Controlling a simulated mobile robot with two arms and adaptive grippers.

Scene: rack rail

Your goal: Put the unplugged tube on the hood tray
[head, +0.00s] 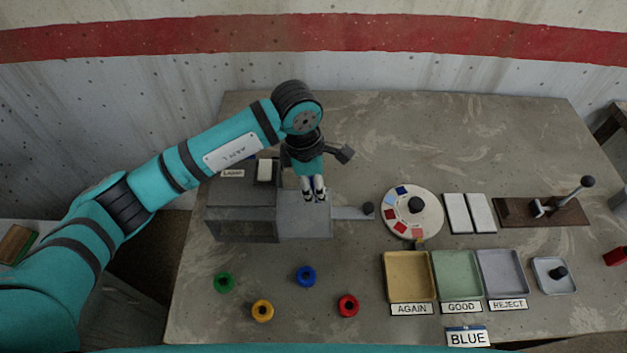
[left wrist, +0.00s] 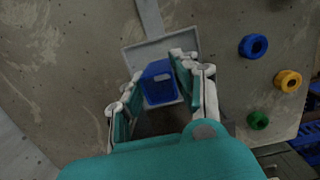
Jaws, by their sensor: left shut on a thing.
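My left gripper (head: 314,197) points down over the light grey tray (head: 305,226) beside the grey hood box (head: 230,227). In the left wrist view the gripper (left wrist: 160,88) is shut on a small blue, box-like piece (left wrist: 158,70), which I take to be the tube. The same tray (left wrist: 134,57) shows behind and below the piece. Whether the piece touches the tray I cannot tell. In the head view the fingers hide it. My right gripper is not in view.
Blue (head: 305,276), green (head: 224,282), yellow (head: 262,310) and red (head: 348,305) rings lie in front. A round dial (head: 412,228) and the labelled AGAIN tray (head: 432,297) stand to the right. The back of the table is clear.

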